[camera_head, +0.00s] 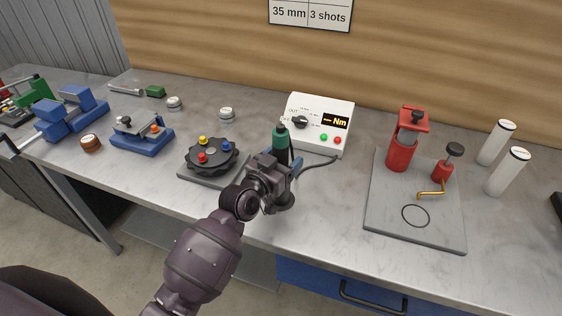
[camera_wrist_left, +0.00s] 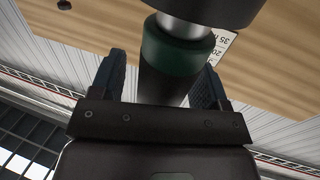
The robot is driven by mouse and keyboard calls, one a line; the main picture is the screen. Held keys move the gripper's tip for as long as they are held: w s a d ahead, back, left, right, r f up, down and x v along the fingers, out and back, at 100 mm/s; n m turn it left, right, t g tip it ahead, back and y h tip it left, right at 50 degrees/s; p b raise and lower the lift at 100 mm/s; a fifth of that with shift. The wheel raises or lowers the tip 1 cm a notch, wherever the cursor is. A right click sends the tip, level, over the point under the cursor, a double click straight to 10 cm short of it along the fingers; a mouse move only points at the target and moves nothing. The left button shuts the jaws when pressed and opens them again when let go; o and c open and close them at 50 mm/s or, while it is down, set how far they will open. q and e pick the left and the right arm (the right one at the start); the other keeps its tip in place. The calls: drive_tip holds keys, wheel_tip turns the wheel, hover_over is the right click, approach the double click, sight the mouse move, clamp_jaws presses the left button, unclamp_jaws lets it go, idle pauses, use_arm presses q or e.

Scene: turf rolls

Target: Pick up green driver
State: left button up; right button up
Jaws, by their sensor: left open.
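The green driver (camera_head: 280,136) stands upright on the bench in front of the white meter box, its green upper part showing above my left gripper (camera_head: 284,162). Its lower part is mostly hidden behind the gripper, with a dark round base (camera_head: 285,203) below. In the left wrist view, the driver's green band (camera_wrist_left: 172,52) and dark body lie between the two spread fingers of my left gripper (camera_wrist_left: 162,75). The fingers are open, on either side of the driver; gaps show, so contact is not clear. My right gripper is not in view.
The white meter box (camera_head: 318,117) stands just behind the driver, with a cable at its front. A black dial with coloured knobs (camera_head: 210,155) is close on the left. A grey plate (camera_head: 390,221) with red tools lies to the right. The bench front edge is near.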

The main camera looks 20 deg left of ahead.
use_arm(q)
drive_tip(key=shift+w+d, duration=0.1)
drive_tip(key=shift+w, duration=0.2)
drive_tip(key=shift+c, duration=0.2)
drive_tip(key=c, duration=1.1)
wheel_tip(320, 180, up, 19)
drive_tip(key=shift+r+p, duration=0.1)
drive_tip(key=shift+p, duration=0.3)
drive_tip(key=shift+r+p, duration=0.6)
drive_tip(key=shift+r, duration=4.35)
